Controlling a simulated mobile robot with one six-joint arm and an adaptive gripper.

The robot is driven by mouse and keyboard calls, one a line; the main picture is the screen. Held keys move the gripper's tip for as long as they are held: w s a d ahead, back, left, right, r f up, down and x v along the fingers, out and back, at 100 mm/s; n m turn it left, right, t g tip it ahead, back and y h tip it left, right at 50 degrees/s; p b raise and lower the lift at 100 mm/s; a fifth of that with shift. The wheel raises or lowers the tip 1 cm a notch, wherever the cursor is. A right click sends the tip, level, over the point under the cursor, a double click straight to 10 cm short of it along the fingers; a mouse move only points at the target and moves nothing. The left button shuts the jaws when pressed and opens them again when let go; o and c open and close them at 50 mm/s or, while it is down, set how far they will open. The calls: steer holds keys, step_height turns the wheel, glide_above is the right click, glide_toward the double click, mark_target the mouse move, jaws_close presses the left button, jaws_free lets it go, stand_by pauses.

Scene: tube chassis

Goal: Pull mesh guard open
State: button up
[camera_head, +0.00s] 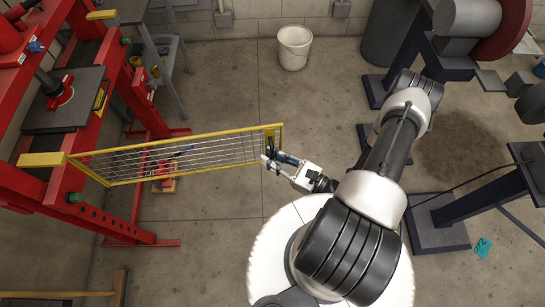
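The mesh guard (190,152) is a long panel of grey wire mesh in a yellow frame. Its left end meets the near upright of the red press (62,185). The panel stands out from the press to the right over open floor, at an angle to the press opening. A yellow plate (271,138) is at its free right end. My gripper (268,161) is at this free end, just below the plate, and appears to touch or nearly touch it. The fingertips are small and partly hidden, so I cannot tell whether they are closed on the guard.
A white bucket (294,47) stands by the back wall. Dark machinery (462,45) stands at right, with a base (437,222) on the floor. A small wooden block with red items (164,184) shows behind the mesh. A broom (118,289) lies at lower left. The middle floor is clear.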

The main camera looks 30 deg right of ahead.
steer(key=shift+s, duration=0.1)
steer(key=v, duration=1.2)
steer(key=shift+r, duration=0.1)
stand_by(0.3)
steer(key=a+r+n+g+h, duration=0.3)
steer(key=r+n, duration=0.7)
steer(key=r, duration=0.1)
steer(key=a+r+n+g+h, duration=0.3)
steer(key=a+r+n+g, duration=0.1)
steer(key=r+n, duration=0.5)
steer(key=a+r+n+g+h, duration=0.3)
steer(key=r+n, duration=0.7)
steer(key=r, duration=0.3)
steer(key=shift+s+a+n+g+h+b, duration=0.25)
steer(key=shift+a+n+g+h+b, duration=0.05)
